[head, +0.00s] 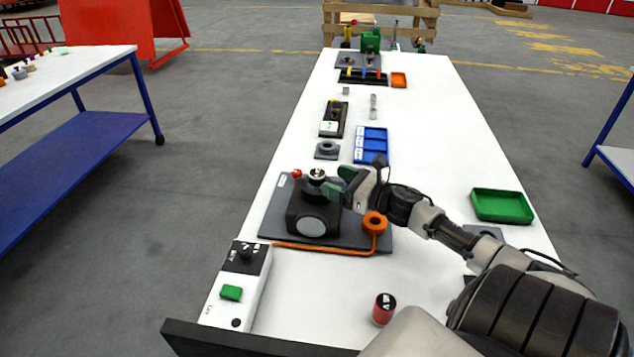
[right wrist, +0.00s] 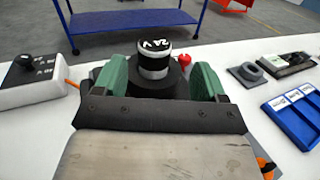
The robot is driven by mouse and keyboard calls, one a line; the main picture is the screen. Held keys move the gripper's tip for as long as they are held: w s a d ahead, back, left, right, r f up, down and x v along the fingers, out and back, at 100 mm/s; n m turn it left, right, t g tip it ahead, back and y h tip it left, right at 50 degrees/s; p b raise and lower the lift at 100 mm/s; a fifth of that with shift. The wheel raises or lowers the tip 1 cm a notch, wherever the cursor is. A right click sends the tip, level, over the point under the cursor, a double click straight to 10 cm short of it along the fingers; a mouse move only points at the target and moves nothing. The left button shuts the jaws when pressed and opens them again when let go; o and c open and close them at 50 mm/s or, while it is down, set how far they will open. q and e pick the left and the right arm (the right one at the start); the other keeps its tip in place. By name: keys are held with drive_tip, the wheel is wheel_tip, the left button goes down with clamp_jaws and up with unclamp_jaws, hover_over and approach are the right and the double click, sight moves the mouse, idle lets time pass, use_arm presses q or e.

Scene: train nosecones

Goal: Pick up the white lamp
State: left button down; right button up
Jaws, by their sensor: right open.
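The white lamp (head: 317,174) is a short cylinder with a black, white-lettered top and a white band. It stands upright on a black fixture (head: 305,212) on a dark grey plate. My right gripper (head: 340,182) has green fingers and is open, just to the right of the lamp in the head view. In the right wrist view, the white lamp (right wrist: 154,62) shows between the two spread fingers of the gripper (right wrist: 162,80). I cannot tell whether a finger touches it. The lamp's lower part is partly hidden. My left gripper is not in view.
A red knob (head: 297,174) is close beside the lamp. An orange ring (head: 375,223) with a cable lies on the plate. A red lamp-like cylinder (head: 384,309) stands nearer. A control box (head: 236,290), blue tray (head: 371,145) and green tray (head: 502,206) share the white table.

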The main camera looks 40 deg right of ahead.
sight(317, 172)
drive_tip(key=p+x, duration=0.1)
drive_tip(key=x, duration=0.3)
drive_tip(key=shift+w+a+r+p, duration=0.2)
drive_tip(key=shift+w+a+p, duration=0.05)
drive_tip(key=shift+a+p, duration=0.15)
drive_tip(key=shift+w+a+f, duration=0.1)
drive_tip(key=shift+w, duration=0.3)
drive_tip(key=c, duration=1.1)
drive_tip(key=shift+o, duration=0.2)
